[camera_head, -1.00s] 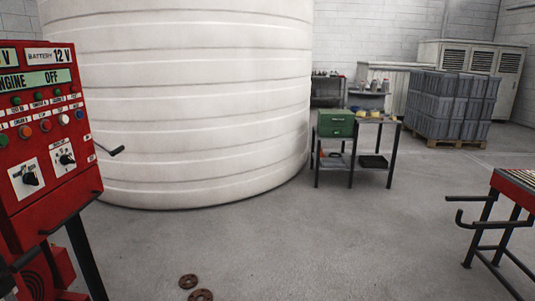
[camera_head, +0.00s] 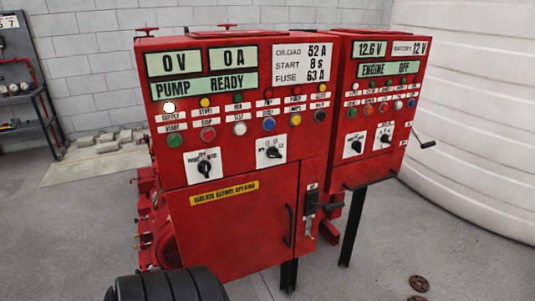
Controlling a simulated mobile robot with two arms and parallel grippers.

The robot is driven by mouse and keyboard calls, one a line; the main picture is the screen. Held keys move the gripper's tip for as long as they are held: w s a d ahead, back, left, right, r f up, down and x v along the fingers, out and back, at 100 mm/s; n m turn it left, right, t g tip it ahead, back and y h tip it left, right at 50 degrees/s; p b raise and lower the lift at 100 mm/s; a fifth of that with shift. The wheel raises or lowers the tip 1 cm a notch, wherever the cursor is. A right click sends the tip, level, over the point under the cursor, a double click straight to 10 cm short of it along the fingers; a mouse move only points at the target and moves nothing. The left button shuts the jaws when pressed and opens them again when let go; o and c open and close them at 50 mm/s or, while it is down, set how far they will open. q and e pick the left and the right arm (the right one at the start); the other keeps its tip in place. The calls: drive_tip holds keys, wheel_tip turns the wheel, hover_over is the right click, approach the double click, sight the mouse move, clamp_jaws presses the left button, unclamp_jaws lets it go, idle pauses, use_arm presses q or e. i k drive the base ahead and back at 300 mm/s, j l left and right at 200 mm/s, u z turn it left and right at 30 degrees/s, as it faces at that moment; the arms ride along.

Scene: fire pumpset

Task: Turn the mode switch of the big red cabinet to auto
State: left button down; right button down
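The big red cabinet (camera_head: 245,120) stands in the middle of the view, with a "PUMP READY" display (camera_head: 203,85) and rows of coloured lamps and buttons. Two black rotary switches sit on white plates below them, a left one (camera_head: 205,167) and a right one (camera_head: 274,152). The small plate lettering is too blurred to read surely, so I cannot tell which is the mode switch or its exact setting. Neither of my grippers is in view.
A smaller red cabinet (camera_head: 378,110) with an "ENGINE OFF" display joins it on the right. A white tank (camera_head: 480,110) stands at the right. A dark ribbed object (camera_head: 168,286) shows at the bottom edge.

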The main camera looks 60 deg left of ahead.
sight(204, 167)
drive_tip(key=u, duration=2.2)
